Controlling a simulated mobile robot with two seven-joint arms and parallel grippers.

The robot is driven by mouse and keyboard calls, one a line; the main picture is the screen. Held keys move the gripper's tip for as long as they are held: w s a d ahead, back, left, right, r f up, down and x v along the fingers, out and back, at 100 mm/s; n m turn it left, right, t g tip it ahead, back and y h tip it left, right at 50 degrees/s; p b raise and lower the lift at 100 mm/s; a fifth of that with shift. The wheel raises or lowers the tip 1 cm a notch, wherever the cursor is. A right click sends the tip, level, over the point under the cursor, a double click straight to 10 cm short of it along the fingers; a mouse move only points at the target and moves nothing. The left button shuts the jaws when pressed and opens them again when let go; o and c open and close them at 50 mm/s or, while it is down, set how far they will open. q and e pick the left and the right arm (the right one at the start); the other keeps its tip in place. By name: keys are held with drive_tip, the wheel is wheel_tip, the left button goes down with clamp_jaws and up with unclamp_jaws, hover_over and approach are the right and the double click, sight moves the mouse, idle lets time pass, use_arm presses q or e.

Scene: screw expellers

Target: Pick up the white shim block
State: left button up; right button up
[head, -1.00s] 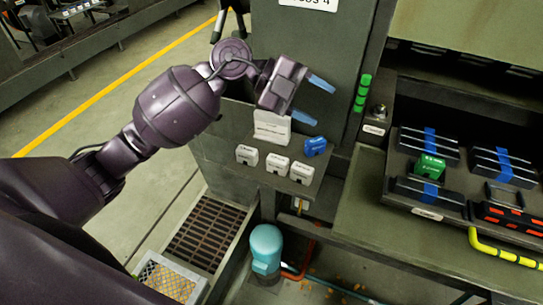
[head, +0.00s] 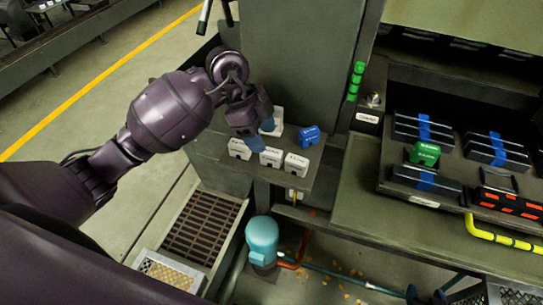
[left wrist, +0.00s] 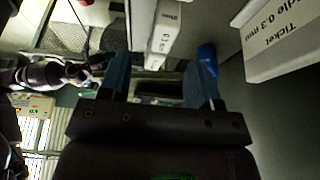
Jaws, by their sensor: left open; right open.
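Three small white shim blocks stand in a row on a narrow grey ledge: a left one (head: 238,149), a middle one (head: 271,158) and a right one (head: 296,164). My left gripper (head: 257,129) is open and empty, its blue fingers pointing down just above the left and middle blocks. In the left wrist view a labelled white block (left wrist: 164,30) shows beyond the gap between the fingers (left wrist: 163,65). Contact cannot be told.
A blue block (head: 308,135) stands right of the row. A white ticket holder (head: 278,118) behind is partly hidden by my gripper; its label shows in the left wrist view (left wrist: 285,35). A tray (head: 425,199) with dark blocks and a green block lies right. A grey post rises behind the ledge.

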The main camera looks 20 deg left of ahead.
sight(270, 151)
use_arm(q)
drive_tip(key=shift+w+a+x, duration=0.1)
drive_tip(key=shift+x, duration=1.7)
drive_tip(key=shift+w+a+x, duration=0.1)
drive_tip(key=shift+a+x, duration=0.05)
drive_tip(key=shift+x, duration=1.6)
drive_tip(key=shift+c, duration=0.4)
drive_tip(key=c, duration=0.9)
